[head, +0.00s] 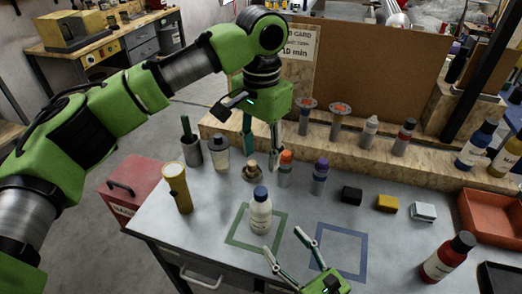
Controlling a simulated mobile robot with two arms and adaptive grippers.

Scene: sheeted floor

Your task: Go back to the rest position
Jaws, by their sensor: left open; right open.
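My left gripper (274,140) hangs at the end of the green arm above the back of the grey table (180,230). Its fingers point down, apart, with nothing between them. My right gripper (308,244) reaches in from the bottom edge, low over the table between the green square outline (236,241) and the blue square outline (362,262). Its fingers are spread and empty. A white bottle with a blue cap (261,212) stands upright inside the green square, left of the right gripper and apart from it.
A yellow flashlight (178,188) stands at left.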

